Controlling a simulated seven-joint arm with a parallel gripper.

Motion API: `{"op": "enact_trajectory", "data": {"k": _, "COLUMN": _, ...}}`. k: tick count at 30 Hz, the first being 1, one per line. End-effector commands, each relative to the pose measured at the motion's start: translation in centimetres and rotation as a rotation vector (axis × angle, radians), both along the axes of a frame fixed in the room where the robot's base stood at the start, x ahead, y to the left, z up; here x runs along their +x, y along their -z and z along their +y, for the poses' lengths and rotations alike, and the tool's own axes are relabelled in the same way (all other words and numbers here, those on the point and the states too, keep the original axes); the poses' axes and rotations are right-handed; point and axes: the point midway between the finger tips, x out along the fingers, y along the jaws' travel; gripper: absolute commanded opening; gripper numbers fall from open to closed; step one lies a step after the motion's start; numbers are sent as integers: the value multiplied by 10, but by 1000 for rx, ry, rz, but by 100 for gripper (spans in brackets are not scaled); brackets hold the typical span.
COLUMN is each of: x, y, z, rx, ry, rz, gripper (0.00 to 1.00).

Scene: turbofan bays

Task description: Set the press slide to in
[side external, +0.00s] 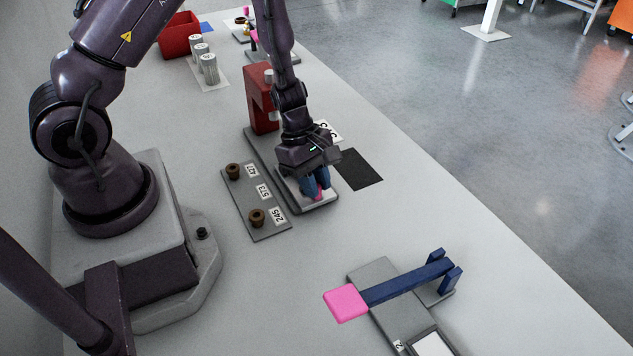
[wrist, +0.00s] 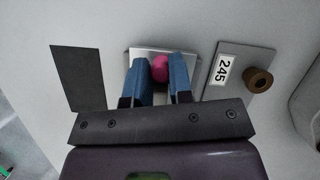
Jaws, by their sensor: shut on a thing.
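The red press (side external: 259,98) stands on a grey base at the middle of the bench, partly hidden behind my arm. The press slide is a light plate (side external: 325,199) at the base's near end, clear of the red frame. Its pink knob (side external: 319,193) is mostly covered by my fingers. My gripper (side external: 316,188) points down and is shut on the pink knob. In the wrist view the knob (wrist: 159,68) sits between my two blue fingers, over the pale slide plate (wrist: 138,52). The inner end of the slide's track is hidden by my gripper.
Left of the slide lies a grey plate (side external: 246,207) with brown bushings and number labels. A flat black patch (side external: 359,168) lies to its right. A blue lever (side external: 405,285) with a pink pad is in front. A red bin (side external: 180,37) and pale cylinders (side external: 208,68) stand behind.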

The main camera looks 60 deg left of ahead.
Motion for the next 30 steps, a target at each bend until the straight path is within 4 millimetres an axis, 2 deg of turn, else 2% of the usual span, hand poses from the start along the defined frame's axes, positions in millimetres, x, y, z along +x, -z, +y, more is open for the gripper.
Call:
{"op": "enact_trajectory", "data": {"k": 6, "x": 1, "y": 0, "z": 51, "rx": 3, "ry": -10, "rz": -3, "gripper": 0}}
{"op": "enact_trajectory", "data": {"k": 9, "x": 1, "y": 0, "z": 67, "rx": 3, "ry": -9, "rz": -3, "gripper": 0}}
{"op": "enact_trajectory", "data": {"k": 13, "x": 1, "y": 0, "z": 76, "rx": 4, "ry": -5, "rz": -3, "gripper": 0}}
{"op": "enact_trajectory", "data": {"k": 20, "x": 1, "y": -1, "z": 76, "rx": 5, "ry": -3, "rz": -3, "gripper": 0}}
{"op": "enact_trajectory", "data": {"k": 21, "x": 1, "y": -1, "z": 76, "rx": 5, "ry": -3, "rz": -3, "gripper": 23}}
{"op": "enact_trajectory", "data": {"k": 24, "x": 1, "y": -1, "z": 75, "rx": 4, "ry": -2, "rz": -2, "gripper": 46}}
{"op": "enact_trajectory", "data": {"k": 30, "x": 0, "y": 0, "z": 75, "rx": 3, "ry": -2, "rz": -2, "gripper": 46}}
